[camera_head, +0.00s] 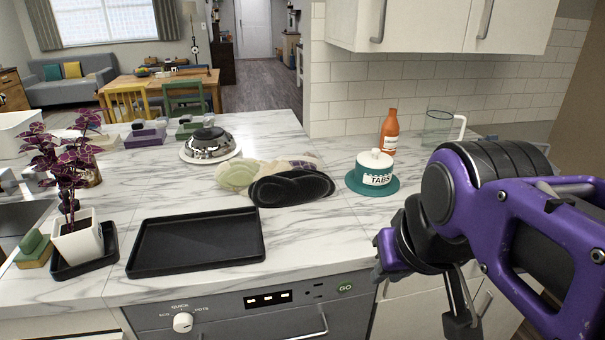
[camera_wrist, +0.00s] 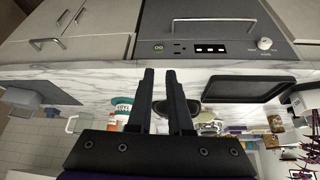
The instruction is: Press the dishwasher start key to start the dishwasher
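The dishwasher (camera_head: 240,318) has a dark grey front under the marble counter. Its start key, marked GO in green (camera_head: 345,287), sits near the right end of the panel. In the wrist view, which is upside down, the key shows as a small green ring (camera_wrist: 158,47) on the dishwasher front (camera_wrist: 205,48). My gripper (camera_wrist: 159,71) is empty, with a narrow gap between its dark fingers, whose tips appear just below the key in that picture. They look apart from the key, but the distance is unclear. In the head view my arm is right of the key; the fingertips are hard to make out.
A program knob (camera_head: 183,322), a lit display (camera_head: 268,299) and a door handle (camera_head: 290,334) are on the dishwasher. The counter holds a black tray (camera_head: 197,242), a potted plant (camera_head: 78,243), a dark mitt (camera_head: 290,188), a TABS jar (camera_head: 373,174) and an orange bottle (camera_head: 389,135).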

